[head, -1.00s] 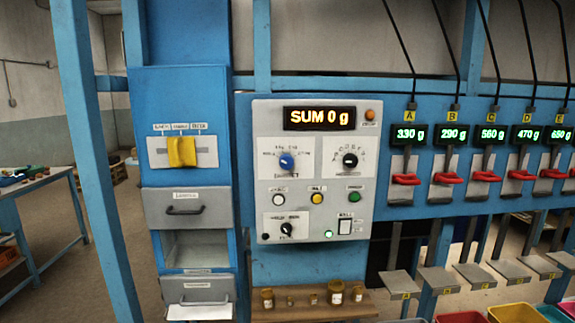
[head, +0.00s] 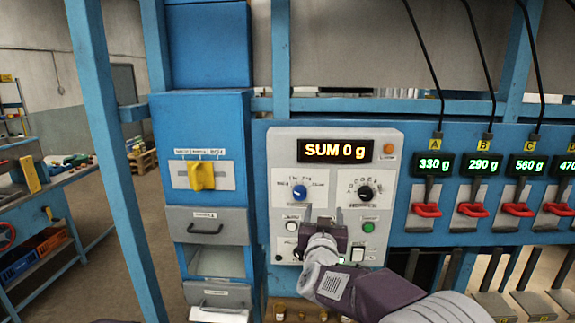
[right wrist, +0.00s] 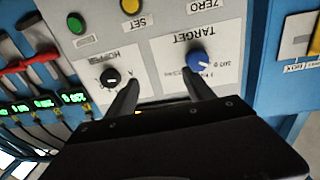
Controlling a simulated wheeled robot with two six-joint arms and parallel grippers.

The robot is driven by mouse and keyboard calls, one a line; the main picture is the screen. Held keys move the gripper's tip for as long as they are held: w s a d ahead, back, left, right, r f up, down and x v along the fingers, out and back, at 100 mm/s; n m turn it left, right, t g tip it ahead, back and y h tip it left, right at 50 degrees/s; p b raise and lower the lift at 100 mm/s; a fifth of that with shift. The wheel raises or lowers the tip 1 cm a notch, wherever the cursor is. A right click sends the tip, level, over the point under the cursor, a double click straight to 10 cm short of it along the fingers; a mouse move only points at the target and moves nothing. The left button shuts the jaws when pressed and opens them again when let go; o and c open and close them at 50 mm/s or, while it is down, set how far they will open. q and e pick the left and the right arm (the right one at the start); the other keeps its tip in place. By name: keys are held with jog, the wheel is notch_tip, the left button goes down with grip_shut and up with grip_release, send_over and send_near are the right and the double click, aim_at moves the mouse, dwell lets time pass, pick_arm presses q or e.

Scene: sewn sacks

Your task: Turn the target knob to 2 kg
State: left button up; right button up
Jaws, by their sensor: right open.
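The target knob (head: 300,191) is a blue dial with a white mark on the left of the grey control panel. Its printed scale is too small to read in the head view. In the right wrist view the blue knob (right wrist: 199,62), labelled TARGET, appears upside down just beyond one fingertip. My right gripper (head: 323,213) is open and empty in front of the panel, below and to the right of the blue knob. In the right wrist view its two fingers (right wrist: 162,86) are spread, one near the blue knob, the other near the black hopper knob (right wrist: 111,77). Contact cannot be told. My left gripper is out of view.
The panel display (head: 336,151) reads SUM 0 g. A yellow lever (head: 201,176) sticks out on the blue cabinet at left. Red handles (head: 426,210) stand in a row at right under green readouts. Small jars on a shelf below are partly hidden by my arm.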

jog(key=n+y+p, duration=0.1)
jog(key=y, duration=0.1)
send_near(300, 195)
jog(key=w+p, duration=0.4)
jog(key=w, duration=0.3)
jog(key=shift+w+r+p, duration=0.2)
jog(key=shift+w+p, duration=0.1)
jog(key=shift+w+a, duration=0.15)
jog(key=shift+w, duration=0.3)
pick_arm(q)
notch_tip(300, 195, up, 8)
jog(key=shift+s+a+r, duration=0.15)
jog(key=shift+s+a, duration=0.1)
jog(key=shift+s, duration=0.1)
pick_arm(e)
jog(key=shift+f, duration=0.1)
